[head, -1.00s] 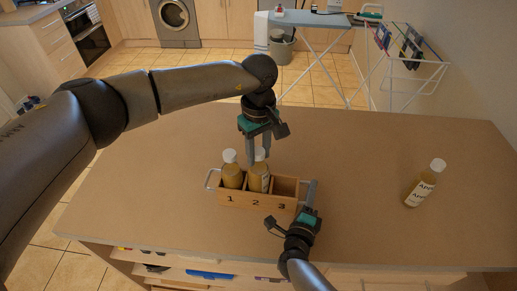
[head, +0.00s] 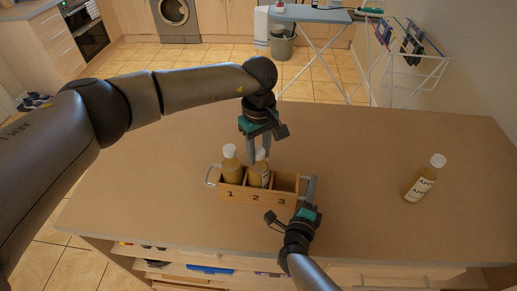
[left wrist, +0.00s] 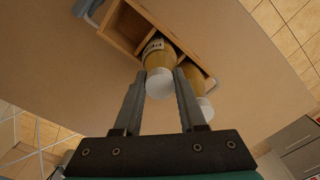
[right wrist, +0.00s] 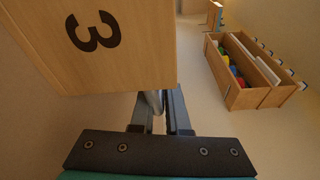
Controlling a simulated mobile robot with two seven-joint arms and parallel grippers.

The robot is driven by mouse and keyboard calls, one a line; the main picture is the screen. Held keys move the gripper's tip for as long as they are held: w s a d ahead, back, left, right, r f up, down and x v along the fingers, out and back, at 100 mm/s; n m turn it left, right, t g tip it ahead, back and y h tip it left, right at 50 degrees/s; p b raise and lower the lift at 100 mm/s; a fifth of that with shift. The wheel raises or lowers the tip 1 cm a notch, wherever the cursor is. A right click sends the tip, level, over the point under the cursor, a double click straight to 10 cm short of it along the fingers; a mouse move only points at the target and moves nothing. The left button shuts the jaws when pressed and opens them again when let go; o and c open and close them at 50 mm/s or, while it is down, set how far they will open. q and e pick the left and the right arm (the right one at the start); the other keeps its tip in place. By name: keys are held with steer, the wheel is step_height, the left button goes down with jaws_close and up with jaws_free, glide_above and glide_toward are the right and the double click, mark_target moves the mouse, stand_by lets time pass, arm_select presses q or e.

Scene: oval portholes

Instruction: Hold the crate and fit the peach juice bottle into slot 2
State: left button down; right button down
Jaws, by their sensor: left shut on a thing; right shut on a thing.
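The wooden crate (head: 266,200) stands on the table with slots numbered 1, 2 and 3. The bottle held at slot 2 (head: 260,178) has a white cap and yellowish body; its label is not readable. Its lower part is inside slot 2, upright or nearly so. My left gripper (head: 260,153) is shut on it near the cap; the bottle also shows between the fingers in the left wrist view (left wrist: 161,55). A similar bottle (head: 231,172) stands in slot 1. Slot 3 is empty. My right gripper (head: 309,192) is shut on the crate's right handle (right wrist: 154,100).
Another bottle (head: 420,184), its label starting "AP", stands alone at the table's right. The table (head: 370,215) is clear around the crate. A drying rack (head: 410,65) and ironing board (head: 305,14) stand beyond the table.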

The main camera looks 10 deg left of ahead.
arm_select(q)
steer(key=shift+c, duration=2)
jaws_free()
steer(key=shift+f, duration=0.1)
step_height(320, 180, up, 12)
arm_select(e)
steer(key=c, duration=0.8)
jaws_free()
steer(key=shift+c, duration=0.2)
